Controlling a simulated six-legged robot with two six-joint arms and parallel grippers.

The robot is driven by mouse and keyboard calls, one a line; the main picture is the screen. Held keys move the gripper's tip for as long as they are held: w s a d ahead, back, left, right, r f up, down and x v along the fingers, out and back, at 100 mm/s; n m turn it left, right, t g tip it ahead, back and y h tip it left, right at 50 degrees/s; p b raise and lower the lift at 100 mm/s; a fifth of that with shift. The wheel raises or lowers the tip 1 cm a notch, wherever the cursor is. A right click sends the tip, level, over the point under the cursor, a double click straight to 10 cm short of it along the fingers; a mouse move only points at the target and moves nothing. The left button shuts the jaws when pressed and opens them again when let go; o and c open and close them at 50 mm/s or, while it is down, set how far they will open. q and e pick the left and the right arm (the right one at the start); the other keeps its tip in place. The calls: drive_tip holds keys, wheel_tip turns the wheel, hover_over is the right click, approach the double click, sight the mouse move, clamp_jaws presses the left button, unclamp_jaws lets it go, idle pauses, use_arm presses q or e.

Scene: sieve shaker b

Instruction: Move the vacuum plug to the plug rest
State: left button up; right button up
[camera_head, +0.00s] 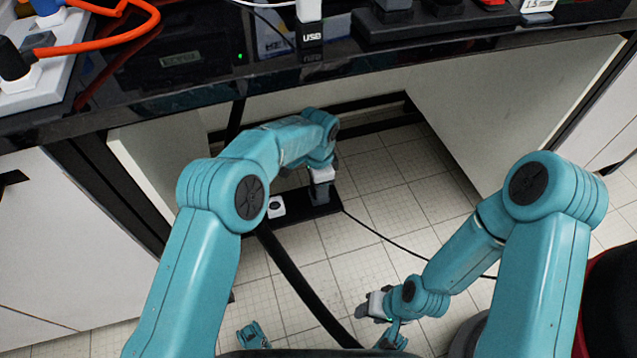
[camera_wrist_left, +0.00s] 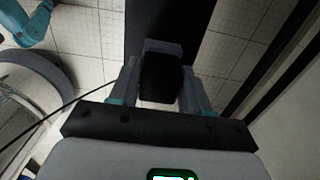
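My left gripper (camera_head: 320,190) reaches down under the table, over a black strip (camera_head: 308,212) on the floor. In the left wrist view its two grey fingers (camera_wrist_left: 162,85) stand on either side of a dark block, which I take to be the vacuum plug (camera_wrist_left: 160,80). No clear gap shows between fingers and plug, so the gripper looks shut on it. Whether the plug is seated or lifted cannot be told. A white square piece with a dark centre (camera_head: 276,207), perhaps a socket or the plug rest, sits on the strip. My right gripper (camera_head: 375,304) hangs low above the floor, away from the strip.
The black table edge (camera_head: 200,88) runs above my left arm. White cabinet panels (camera_head: 530,110) flank the opening. A thin black cable (camera_head: 385,238) runs from the strip across the tiled floor (camera_head: 390,185). Floor right of the strip is mostly clear.

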use_arm(q)
drive_tip(key=o, duration=0.4)
drive_tip(key=shift+r, duration=0.1)
